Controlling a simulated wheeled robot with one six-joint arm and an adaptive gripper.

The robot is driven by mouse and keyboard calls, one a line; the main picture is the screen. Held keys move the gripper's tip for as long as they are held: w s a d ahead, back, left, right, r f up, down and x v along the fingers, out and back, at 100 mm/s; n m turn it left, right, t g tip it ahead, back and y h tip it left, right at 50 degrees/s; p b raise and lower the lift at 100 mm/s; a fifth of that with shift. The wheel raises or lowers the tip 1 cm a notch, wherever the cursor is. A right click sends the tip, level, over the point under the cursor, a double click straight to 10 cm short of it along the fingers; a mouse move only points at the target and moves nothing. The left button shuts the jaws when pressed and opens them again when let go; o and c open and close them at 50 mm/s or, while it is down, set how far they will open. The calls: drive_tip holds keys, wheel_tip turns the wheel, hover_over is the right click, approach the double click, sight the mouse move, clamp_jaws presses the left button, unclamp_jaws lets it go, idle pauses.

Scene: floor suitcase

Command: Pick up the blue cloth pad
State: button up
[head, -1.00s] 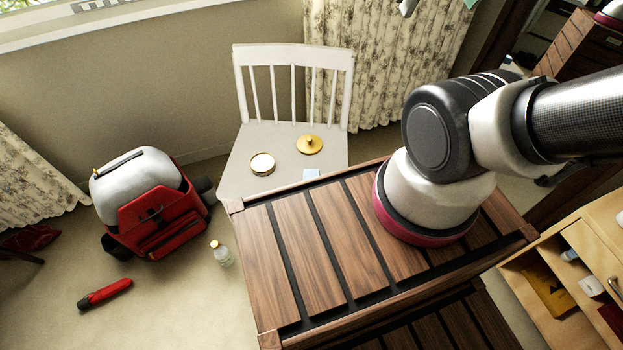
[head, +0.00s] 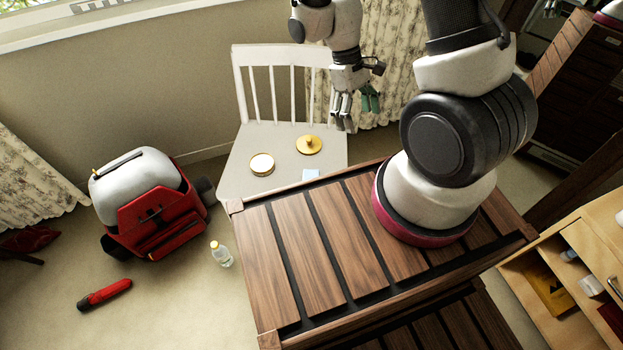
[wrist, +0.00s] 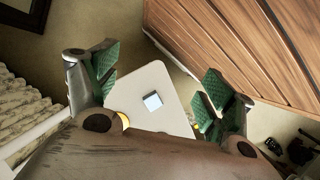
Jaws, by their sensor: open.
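The blue cloth pad (head: 311,174) is a small light-blue square lying on the seat of the white chair (head: 236,180), near the seat's front right edge. It also shows in the wrist view (wrist: 152,102), between the fingers and below them. My gripper (head: 357,112) is above the back right part of the chair, apart from the pad. In the wrist view its two green-padded fingers (wrist: 160,88) stand wide open with nothing between them.
A round gold-rimmed tin (head: 262,164) and a gold lid with a knob (head: 308,145) lie on the seat. The wooden slatted top (head: 310,250) borders the seat's front. A red and white backpack (head: 150,205), bottle (head: 221,254) and red tool (head: 104,294) are on the floor.

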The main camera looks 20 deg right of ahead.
wheel_tip(320, 180, down, 21)
drive_tip(key=s+a+n, duration=0.1)
drive_tip(key=a+n, duration=0.2)
drive_tip(key=n, duration=0.2)
drive_tip(key=w+a+f+n+t+y, duration=0.1)
drive_tip(key=w, duration=0.1)
drive_tip(key=w+a+f+n+t+y, duration=0.1)
drive_tip(key=w+a+t, duration=0.1)
drive_tip(key=w, duration=0.1)
drive_tip(key=w+a+f+n+t, duration=0.1)
drive_tip(key=w+a, duration=0.1)
drive_tip(key=w, duration=0.1)
drive_tip(key=shift+w+f+t+y, duration=0.1)
drive_tip(key=shift+w+t+y, duration=0.1)
drive_tip(key=shift+t+y, duration=0.15)
drive_tip(key=shift+w+a+f, duration=0.1)
drive_tip(key=shift+w+f, duration=0.05)
drive_tip(key=shift+w, duration=0.1)
drive_tip(key=f, duration=0.2)
drive_tip(key=a+f, duration=0.1)
drive_tip(key=f, duration=0.4)
drive_tip(key=shift+s+a+f, duration=0.15)
drive_tip(key=shift+c, duration=0.4)
drive_tip(key=c, duration=1.1)
